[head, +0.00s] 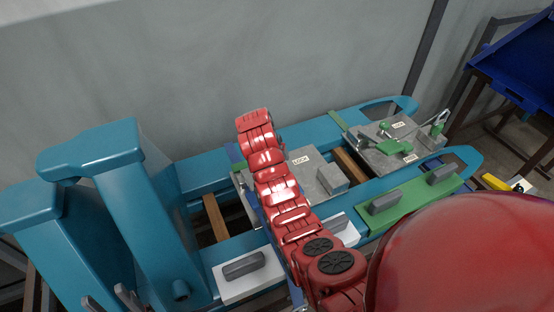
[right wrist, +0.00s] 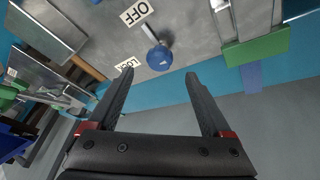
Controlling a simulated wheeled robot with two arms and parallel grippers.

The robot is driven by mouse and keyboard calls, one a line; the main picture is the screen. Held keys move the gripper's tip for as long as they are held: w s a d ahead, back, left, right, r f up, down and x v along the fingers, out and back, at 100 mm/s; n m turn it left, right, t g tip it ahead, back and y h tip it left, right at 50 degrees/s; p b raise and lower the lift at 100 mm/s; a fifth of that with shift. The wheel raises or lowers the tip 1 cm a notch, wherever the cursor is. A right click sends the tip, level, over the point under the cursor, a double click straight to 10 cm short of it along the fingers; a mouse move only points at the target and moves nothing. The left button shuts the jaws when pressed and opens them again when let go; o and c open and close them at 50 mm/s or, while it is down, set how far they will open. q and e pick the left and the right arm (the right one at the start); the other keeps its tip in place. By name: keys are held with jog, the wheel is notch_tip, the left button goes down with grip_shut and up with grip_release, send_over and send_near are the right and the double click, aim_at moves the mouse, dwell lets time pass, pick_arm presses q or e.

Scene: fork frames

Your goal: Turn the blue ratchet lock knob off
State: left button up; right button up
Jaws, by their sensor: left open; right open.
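In the right wrist view, a round blue knob (right wrist: 159,58) sits at the end of a short metal lever on a grey plate (right wrist: 195,40). An OFF label (right wrist: 137,13) and a LOCK label (right wrist: 127,63) are on the plate; the knob is nearer the LOCK label. My right gripper (right wrist: 160,74) is open and empty, with its fingertips on either side of the knob, just short of it; contact cannot be told. In the head view, my red right arm hides the knob and right gripper. My left gripper (head: 105,297) is open at the lower left edge, away from the plates.
A teal frame (head: 200,172) carries the middle plate (head: 300,172) and a right-hand plate with a green-handled clamp (head: 395,146). Grey handles on white and green panels (head: 420,198) line the front rail. A grey wall stands behind; a blue bin (head: 520,70) is at right.

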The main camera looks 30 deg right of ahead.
jog(key=p+v, duration=0.9)
jog(key=v, duration=0.3)
jog(key=shift+f, duration=0.1)
